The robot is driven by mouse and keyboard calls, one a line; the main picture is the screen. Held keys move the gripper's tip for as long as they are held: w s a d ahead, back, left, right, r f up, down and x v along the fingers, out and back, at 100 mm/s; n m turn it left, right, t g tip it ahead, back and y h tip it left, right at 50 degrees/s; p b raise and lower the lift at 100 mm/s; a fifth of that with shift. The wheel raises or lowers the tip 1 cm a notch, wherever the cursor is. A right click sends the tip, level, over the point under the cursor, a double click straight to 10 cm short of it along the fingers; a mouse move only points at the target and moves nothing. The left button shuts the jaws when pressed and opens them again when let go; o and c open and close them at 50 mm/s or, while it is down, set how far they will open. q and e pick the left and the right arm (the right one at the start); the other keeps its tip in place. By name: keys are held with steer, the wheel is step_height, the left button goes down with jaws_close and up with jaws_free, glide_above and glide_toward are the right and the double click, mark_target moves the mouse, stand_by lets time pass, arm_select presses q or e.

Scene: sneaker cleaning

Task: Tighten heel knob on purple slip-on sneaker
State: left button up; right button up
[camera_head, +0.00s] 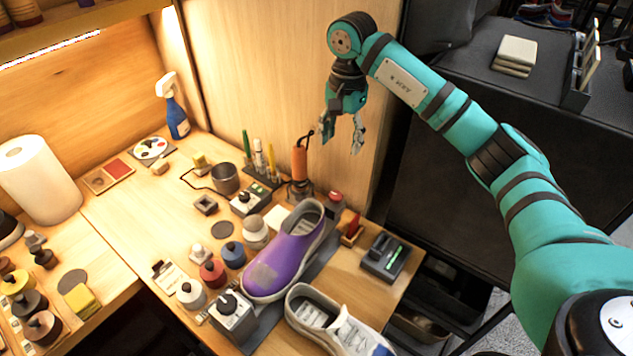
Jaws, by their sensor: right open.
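The purple slip-on sneaker (283,262) stands on a dark mat in the middle of the workbench. It has a white sole, and a grey patch shows on its toe. Its open collar is toward the back right; I cannot make out a heel knob on it. My right gripper (341,146) hangs above the back of the bench, behind and above the sneaker and clear of it. Its fingers point down, spread apart and empty. My left gripper is not in view.
A white sneaker (329,325) stands just in front of the purple one. Small jars (212,271) and a grey box with a black knob (232,312) crowd its left. An orange-handled tool (299,163) stands upright below my right gripper. A wooden wall (290,60) rises behind.

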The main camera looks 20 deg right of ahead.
steer(key=p, duration=0.2)
glide_toward(336, 195)
step_height(336, 195, down, 8)
steer(key=shift+w+r+p, duration=0.1)
steer(key=shift+w+p, duration=0.05)
steer(key=shift+p, duration=0.7)
steer(key=shift+a+f, duration=0.1)
steer(key=shift+f, duration=0.45)
steer(key=shift+c, duration=1)
jaws_close()
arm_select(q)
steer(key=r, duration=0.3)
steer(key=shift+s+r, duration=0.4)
